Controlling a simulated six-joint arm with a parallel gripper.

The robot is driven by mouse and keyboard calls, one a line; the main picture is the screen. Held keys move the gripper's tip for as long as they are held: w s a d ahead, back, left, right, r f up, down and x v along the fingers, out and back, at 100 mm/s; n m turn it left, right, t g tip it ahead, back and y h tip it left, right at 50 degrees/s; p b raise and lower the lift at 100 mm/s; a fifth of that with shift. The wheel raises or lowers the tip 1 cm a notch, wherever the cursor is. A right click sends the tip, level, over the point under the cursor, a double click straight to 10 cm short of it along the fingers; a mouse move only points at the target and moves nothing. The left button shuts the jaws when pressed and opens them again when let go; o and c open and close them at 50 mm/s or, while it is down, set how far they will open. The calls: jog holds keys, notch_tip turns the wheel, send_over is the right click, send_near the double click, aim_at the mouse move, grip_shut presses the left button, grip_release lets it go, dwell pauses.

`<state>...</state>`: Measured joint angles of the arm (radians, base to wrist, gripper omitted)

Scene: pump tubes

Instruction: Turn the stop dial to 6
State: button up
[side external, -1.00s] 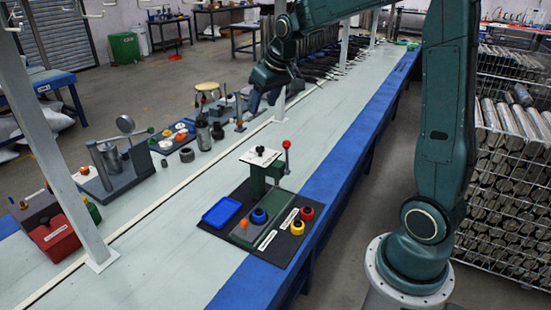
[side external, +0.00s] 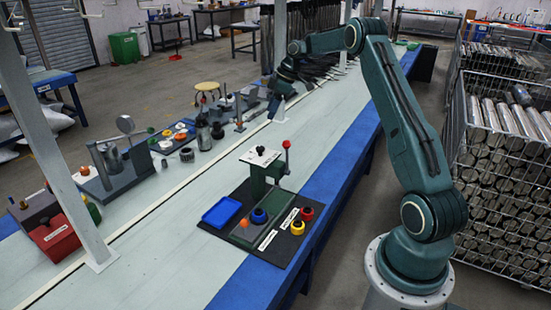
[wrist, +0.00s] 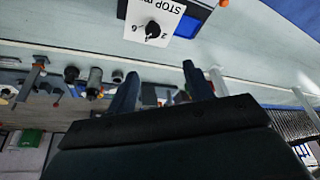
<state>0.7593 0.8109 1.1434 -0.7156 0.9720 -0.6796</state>
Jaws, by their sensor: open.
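The stop dial is a small black knob on a white card (side external: 271,159) on top of a green stand (side external: 258,183). In the wrist view the black knob (wrist: 153,29) and the card (wrist: 140,17) with upside-down "STOP" lettering and small figures are at the top. The knob's setting is too small to read surely. My gripper (side external: 277,115) is beyond the dial in the side view, above the bench and apart from the dial. In the wrist view my gripper (wrist: 160,70) has its two fingers wide apart with nothing between them.
A red-topped lever (side external: 286,146) rises beside the card. A blue tray (side external: 221,212) and blue, red and yellow knobbed parts lie on the black mat (side external: 262,266). A white post (side external: 60,150) and bench devices stand left. The pale bench top (side external: 170,250) is largely clear.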

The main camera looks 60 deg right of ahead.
aim_at(261, 147)
jog(key=shift+s+d+f+n, duration=0.15)
jog(key=shift+d+f+n, duration=0.1)
jog(key=shift+d+f, duration=0.25)
jog(key=shift+s+d+f+n, duration=0.15)
jog(key=shift+d+f+n, duration=0.15)
jog(key=shift+d, duration=0.2)
jog(key=shift+f, duration=0.1)
jog(key=x, duration=1.3)
jog(key=shift+w+a+f, duration=0.1)
jog(key=shift+a+f, duration=0.15)
jog(key=c, duration=1)
jog(key=shift+o, duration=0.3)
